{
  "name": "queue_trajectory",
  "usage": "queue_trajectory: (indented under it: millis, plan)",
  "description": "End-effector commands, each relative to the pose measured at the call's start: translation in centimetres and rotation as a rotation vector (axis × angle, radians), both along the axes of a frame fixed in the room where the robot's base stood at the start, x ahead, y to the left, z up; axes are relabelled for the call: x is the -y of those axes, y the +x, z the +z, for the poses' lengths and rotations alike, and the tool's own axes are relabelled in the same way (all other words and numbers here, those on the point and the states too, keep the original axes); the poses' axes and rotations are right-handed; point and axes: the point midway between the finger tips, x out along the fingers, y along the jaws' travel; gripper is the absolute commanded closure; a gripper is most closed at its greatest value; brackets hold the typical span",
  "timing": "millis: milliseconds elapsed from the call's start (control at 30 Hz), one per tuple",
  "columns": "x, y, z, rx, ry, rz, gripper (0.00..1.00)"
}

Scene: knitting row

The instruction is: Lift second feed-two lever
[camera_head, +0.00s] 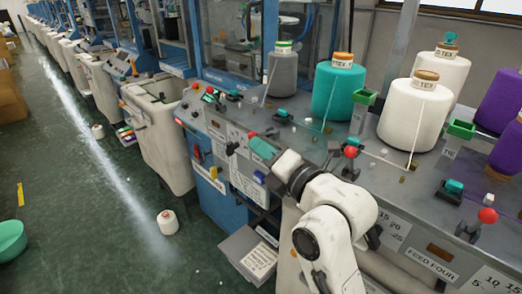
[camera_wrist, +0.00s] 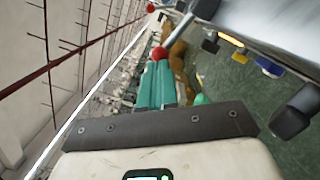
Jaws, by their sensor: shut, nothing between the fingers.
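My gripper (camera_head: 260,146) has teal fingers that are shut and empty, and reaches over the grey machine panel at the middle of the head view. A red ball knob (camera_head: 252,134) shows just past the fingertips. In the wrist view a red knob (camera_wrist: 158,53) sits right at the ends of the shut fingers (camera_wrist: 156,78); I cannot tell whether they touch. More red-knobbed levers stand along the panel, one (camera_head: 350,152) right of my wrist and one (camera_head: 487,215) near a FEED FOUR label (camera_head: 437,262). The feed-two label cannot be made out.
Yarn cones stand behind the panel: grey (camera_head: 282,72), teal (camera_head: 338,92), white (camera_head: 413,112) and purple (camera_head: 498,98). Small teal blocks and black switches crowd the panel. Open green floor (camera_head: 90,220) lies left, with a loose white cone (camera_head: 167,222).

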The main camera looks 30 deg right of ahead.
Motion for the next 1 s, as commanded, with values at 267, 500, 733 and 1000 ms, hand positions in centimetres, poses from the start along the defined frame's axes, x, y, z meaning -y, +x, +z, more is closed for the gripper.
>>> queue_trajectory:
  millis: [267, 500, 733, 1000]
  plan:
    - [0.1, 0.0, 0.5, -0.014, 0.050, 0.000, 1.00]
    - [0.1, 0.1, 0.9, -0.030, 0.098, 0.001, 1.00]
    - [0.3, 0.1, 1.6, -0.055, 0.179, 0.000, 1.00]
    - [0.8, 0.2, 2.6, -0.098, 0.311, 0.000, 1.00]
